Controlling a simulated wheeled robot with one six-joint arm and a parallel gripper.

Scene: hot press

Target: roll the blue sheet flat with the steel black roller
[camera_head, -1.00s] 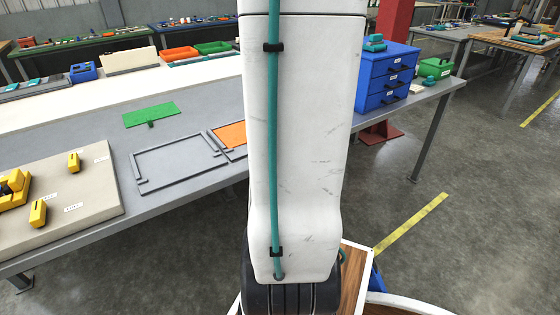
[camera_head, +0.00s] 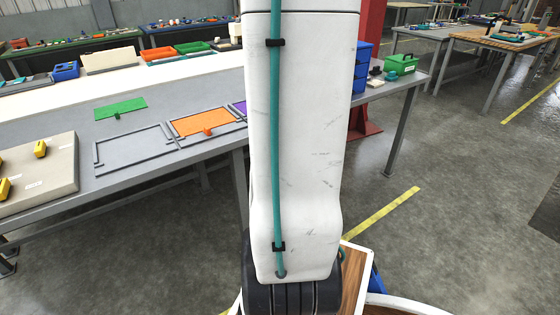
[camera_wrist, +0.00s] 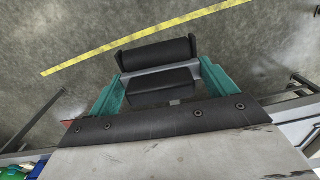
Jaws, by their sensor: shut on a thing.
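In the wrist view my gripper (camera_wrist: 161,76), with a teal finger on each side, is shut on the steel black roller (camera_wrist: 157,54). The roller shows as a dark cylinder past the fingers, with a grey bar and another dark rounded part nearer the wrist. It is over the bare floor, apart from any sheet. I see no blue sheet in either view; my arm covers part of the table in the head view.
On the grey table (camera_head: 215,150) lie a green sheet (camera_head: 120,108), an empty grey frame (camera_head: 130,165), a framed orange sheet (camera_head: 203,120) and part of a purple sheet (camera_head: 240,107). Blue drawers (camera_head: 361,68) and a green box (camera_head: 401,63) stand at its right end.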

